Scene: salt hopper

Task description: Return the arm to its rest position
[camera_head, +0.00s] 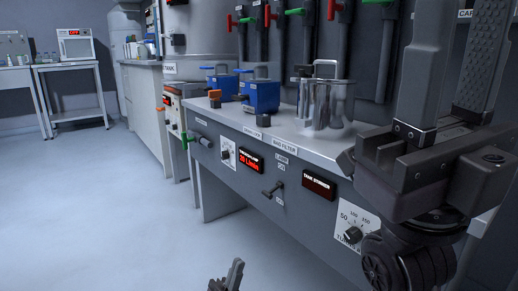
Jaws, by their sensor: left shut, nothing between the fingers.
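The fingertips of my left gripper (227,276) show at the bottom edge of the head view, left of centre. They are dark grey and close together, shut with nothing between them, above the pale floor and in front of the bench. The rest of that gripper and its arm lie below the picture. My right gripper (447,125) looms large and close at the right edge, with its dark fingers pointing up.
The grey bench (240,122) carries a steel pot (326,104) and blue valve units (262,96). Its front has a black lever (273,189), a dial (352,234) and red displays (250,165). Open floor (90,210) lies to the left. A trolley (70,68) stands far back.

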